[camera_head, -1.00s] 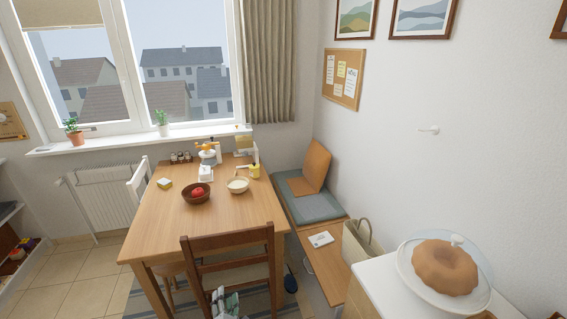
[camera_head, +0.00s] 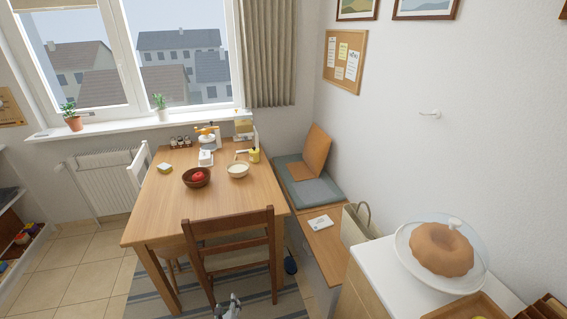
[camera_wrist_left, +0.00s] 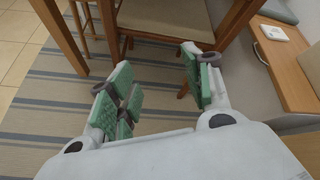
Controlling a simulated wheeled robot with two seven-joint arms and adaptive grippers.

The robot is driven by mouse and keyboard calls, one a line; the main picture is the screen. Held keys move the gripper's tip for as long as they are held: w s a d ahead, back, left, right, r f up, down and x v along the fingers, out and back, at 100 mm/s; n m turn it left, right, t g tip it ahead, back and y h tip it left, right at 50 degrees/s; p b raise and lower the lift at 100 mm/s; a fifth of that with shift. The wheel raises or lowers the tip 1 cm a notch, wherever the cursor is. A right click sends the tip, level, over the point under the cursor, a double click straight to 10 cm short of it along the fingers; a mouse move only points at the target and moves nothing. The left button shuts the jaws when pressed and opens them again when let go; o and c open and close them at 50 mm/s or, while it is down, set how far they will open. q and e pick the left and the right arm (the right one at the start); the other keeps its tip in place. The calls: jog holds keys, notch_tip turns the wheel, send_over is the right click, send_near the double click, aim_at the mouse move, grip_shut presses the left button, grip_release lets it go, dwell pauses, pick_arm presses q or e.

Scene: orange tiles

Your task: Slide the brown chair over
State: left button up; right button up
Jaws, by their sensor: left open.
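The brown chair (camera_head: 228,222) stands upright at the near side of the wooden table (camera_head: 150,222), its slatted back towards me. My left gripper (camera_head: 230,308) is at the bottom edge of the head view, in front of the chair and low down, partly cut off. In the left wrist view my left gripper (camera_wrist_left: 157,62) is open, with green pads spread and nothing held between them. The chair seat (camera_wrist_left: 165,18) shows just beyond the fingertips, apart from them as far as I can tell. My right gripper is out of view.
A bench with grey cushion (camera_head: 318,193) runs along the wall right of the table. A white cabinet (camera_head: 378,262) with a covered cake (camera_head: 441,250) stands at the near right. A striped rug (camera_head: 150,288) lies under the chair. Tiled floor (camera_head: 75,265) is clear at left.

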pick_arm(q)
jog(key=s+a+f+n+g+h+b, duration=0.1)
jog(key=s+a+f+n+g, duration=0.2)
jog(key=s+f+n, duration=0.6)
jog(key=s+a+f+n+g+h+b, duration=0.1)
jog(key=s+a+f+n+g, duration=0.2)
jog(key=s+f+n, duration=0.5)
jog(key=s+a+f+n+g+b, duration=0.2)
jog(key=s+f+n+b, duration=0.1)
jog(key=s+f, duration=0.6)
jog(key=s+a+f+n+g+b, duration=0.2)
jog(key=s+f+n, duration=0.3)
jog(key=s, duration=1.2)
notch_tip(320, 180, down, 4)
jog(key=shift+s+a+f+y+b, duration=0.1)
jog(key=shift+s+a+y+b, duration=0.2)
jog(key=shift+a+b, duration=0.4)
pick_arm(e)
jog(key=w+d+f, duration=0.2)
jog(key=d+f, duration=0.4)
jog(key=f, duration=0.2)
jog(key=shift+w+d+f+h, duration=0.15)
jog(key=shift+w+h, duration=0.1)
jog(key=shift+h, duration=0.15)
pick_arm(q)
jog(key=shift+d, duration=0.15)
